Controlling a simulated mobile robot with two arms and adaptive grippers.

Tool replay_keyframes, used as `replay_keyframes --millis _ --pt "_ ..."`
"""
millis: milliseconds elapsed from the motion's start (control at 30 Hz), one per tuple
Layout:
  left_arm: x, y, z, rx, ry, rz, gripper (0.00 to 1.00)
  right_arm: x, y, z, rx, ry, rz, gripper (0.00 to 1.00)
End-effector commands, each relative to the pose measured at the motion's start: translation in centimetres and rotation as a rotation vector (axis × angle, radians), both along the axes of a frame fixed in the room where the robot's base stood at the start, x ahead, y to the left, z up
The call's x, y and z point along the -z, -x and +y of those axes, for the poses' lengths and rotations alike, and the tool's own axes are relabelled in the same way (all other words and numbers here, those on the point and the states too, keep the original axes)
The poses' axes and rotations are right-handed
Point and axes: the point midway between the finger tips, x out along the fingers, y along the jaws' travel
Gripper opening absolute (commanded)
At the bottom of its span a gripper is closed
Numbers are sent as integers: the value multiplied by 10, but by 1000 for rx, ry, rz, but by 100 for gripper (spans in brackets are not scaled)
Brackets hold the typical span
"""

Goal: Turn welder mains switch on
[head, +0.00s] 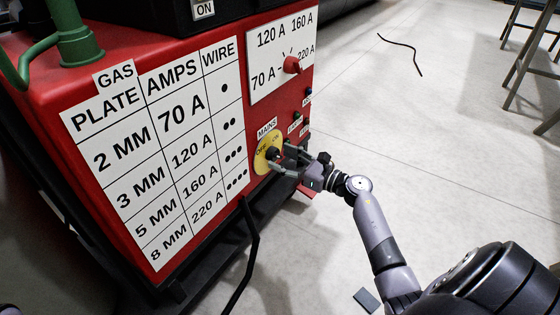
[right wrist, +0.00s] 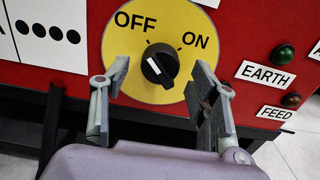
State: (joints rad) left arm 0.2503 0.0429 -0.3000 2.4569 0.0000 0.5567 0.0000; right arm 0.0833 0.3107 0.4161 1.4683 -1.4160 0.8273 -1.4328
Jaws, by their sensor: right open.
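The welder's mains switch (head: 273,153) is a black rotary knob on a yellow round plate (head: 260,163), under a MAINS label on the red front panel. In the right wrist view the knob (right wrist: 158,66) sits below the words OFF and ON. Its upper end leans up and left, toward the OFF side; a pale mark shows on its face. My right gripper (head: 282,160) is open in front of the plate. In the right wrist view its fingers (right wrist: 159,70) stand on either side of the knob with gaps. Contact with the plate cannot be told. My left gripper is out of view.
A red amps knob (head: 291,65) is above the switch. A green EARTH lamp (right wrist: 284,54) and a FEED lamp (right wrist: 291,100) are to the right. A black cable (head: 250,255) hangs below.

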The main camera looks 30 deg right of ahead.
Motion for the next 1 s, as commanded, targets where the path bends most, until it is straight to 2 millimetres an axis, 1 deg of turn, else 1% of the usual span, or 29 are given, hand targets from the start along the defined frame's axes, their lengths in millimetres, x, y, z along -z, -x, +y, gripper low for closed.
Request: replay_keyframes --millis 100,200,467,1000 --pt "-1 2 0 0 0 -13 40 1 -10 4 1 -1 -2 55" --pt "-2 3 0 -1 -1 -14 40 0 -13 5 1 -1 0 55" --pt "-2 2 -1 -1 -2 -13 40 0 -14 6 1 -1 0 55" --pt "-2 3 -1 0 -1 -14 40 0 -14 6 0 0 0 19"
